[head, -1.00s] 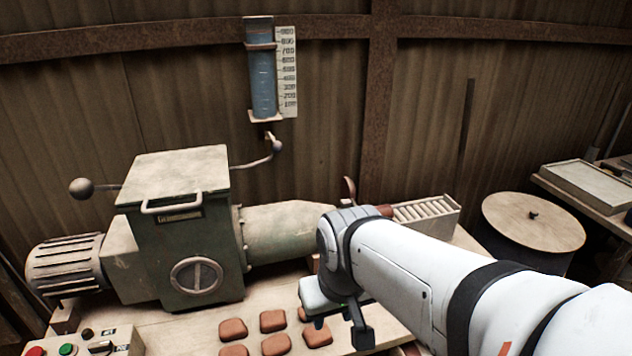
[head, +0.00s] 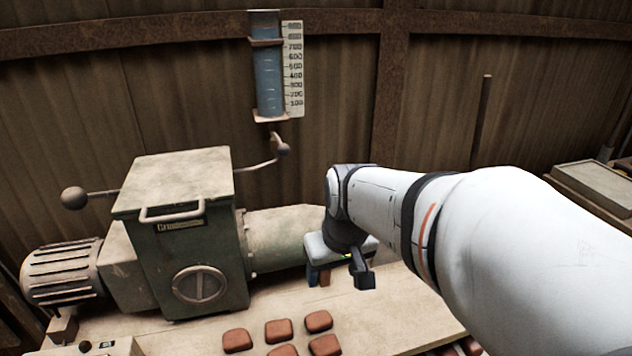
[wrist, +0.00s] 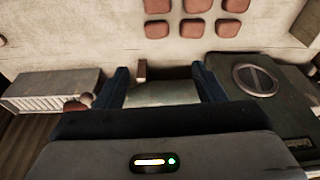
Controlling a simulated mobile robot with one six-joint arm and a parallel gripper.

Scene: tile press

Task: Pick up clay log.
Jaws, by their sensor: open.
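A reddish-brown piece (wrist: 78,103) that looks like the end of the clay log shows at the left in the wrist view, by the near end of the slatted rack (wrist: 50,88). Most of it is hidden by my gripper body, and my arm hides it in the head view. My gripper (wrist: 162,85) is open and empty, over the nozzle end (wrist: 160,95) of the green press.
The green press (head: 185,240) with its lever arms fills the left. Several clay tiles (head: 278,330) lie on the table (head: 400,310) in front. A small brown post (wrist: 141,70) stands between the fingers in the wrist view. A water gauge (head: 268,80) hangs on the wall.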

